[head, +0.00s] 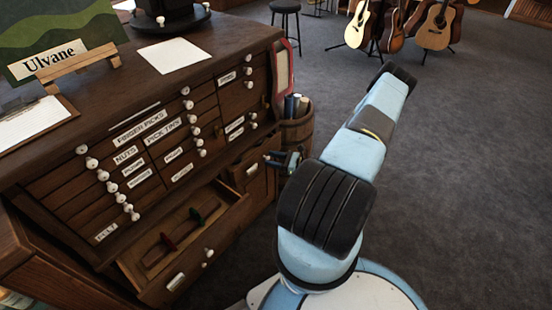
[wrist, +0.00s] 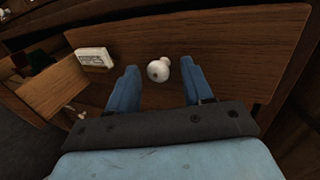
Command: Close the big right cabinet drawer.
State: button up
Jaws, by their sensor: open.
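The big right cabinet drawer (head: 252,168) is at the lower right of the dark wooden cabinet (head: 230,55), partly behind my gripper; it appears pulled out a little. In the wrist view its brown front (wrist: 235,55) fills much of the picture, with a white label (wrist: 95,58) and a round white knob (wrist: 158,70). My gripper (head: 276,158) is open in front of this drawer. In the wrist view its two blue fingers stand on either side of the knob, with visible gaps. Whether the fingertips touch the drawer front I cannot tell.
A big left drawer (head: 218,222) stands open, with a red and a green item inside; it also shows in the wrist view (wrist: 50,88). A wooden barrel (head: 298,130) stands just right of the cabinet. Guitars on stands (head: 437,28) are far back; carpet lies clear at right.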

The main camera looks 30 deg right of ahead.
jog(key=shift+w+a, duration=0.1)
jog(key=shift+a, duration=0.05)
jog(key=c, duration=0.9)
grip_shut()
jog(key=shift+w, duration=0.1)
